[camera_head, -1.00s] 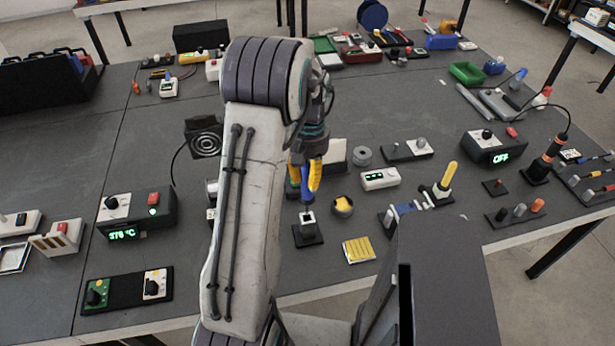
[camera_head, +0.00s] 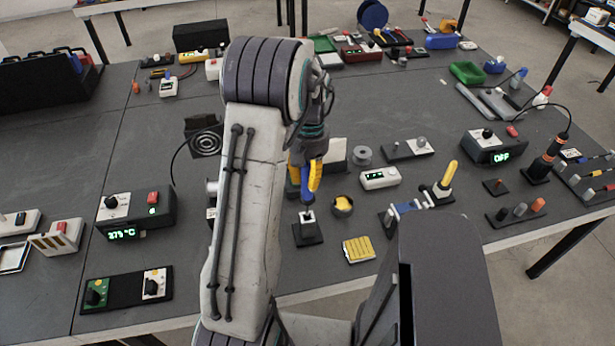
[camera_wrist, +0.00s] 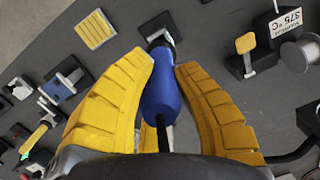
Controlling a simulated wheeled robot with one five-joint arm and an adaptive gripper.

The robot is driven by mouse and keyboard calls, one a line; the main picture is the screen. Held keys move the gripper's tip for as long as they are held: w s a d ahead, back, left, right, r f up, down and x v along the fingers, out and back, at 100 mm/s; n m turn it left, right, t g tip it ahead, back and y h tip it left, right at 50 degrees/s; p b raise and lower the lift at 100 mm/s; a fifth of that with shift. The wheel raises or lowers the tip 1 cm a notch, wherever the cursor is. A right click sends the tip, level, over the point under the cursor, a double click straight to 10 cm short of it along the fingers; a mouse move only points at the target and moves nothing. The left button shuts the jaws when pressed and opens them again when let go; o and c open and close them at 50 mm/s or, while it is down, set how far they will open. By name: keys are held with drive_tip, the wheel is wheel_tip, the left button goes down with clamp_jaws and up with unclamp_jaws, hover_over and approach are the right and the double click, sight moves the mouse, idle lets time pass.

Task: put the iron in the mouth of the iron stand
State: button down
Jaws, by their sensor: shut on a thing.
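The iron has a blue handle (camera_head: 306,186), which also shows in the wrist view (camera_wrist: 160,97) with a black cord at its rear end. My gripper (camera_head: 305,178) is shut on this handle, its yellow fingers on either side of it in the wrist view (camera_wrist: 165,75). The iron points steeply down to the iron stand (camera_head: 307,237), a dark base with a small pale holder. The stand is partly seen beyond the handle in the wrist view (camera_wrist: 153,25). The iron's front end meets the stand's mouth; I cannot tell how deep it sits.
A yellow sponge pad (camera_head: 359,249) lies right of the stand, and a round tin with yellow filling (camera_head: 343,205) stands close by. A soldering station (camera_head: 137,214) with a lit green display is at left. Another station (camera_head: 494,146) reading OFF is at right.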

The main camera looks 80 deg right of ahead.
sight(309, 162)
drive_tip(key=shift+f+b, duration=3)
drive_tip(key=shift+f, duration=0.95)
drive_tip(key=c, duration=1)
unclamp_jaws()
drive_tip(key=shift+c, duration=0.2)
drive_tip(key=shift+r, duration=0.15)
drive_tip(key=r, duration=0.4)
drive_tip(key=d+r, duration=0.1)
drive_tip(key=r, duration=0.6)
drive_tip(key=shift+d+r, duration=0.25)
drive_tip(key=shift+r, duration=0.1)
drive_tip(key=shift+r, duration=0.15)
wheel_tip(309, 162, up, 10)
drive_tip(key=p, duration=1)
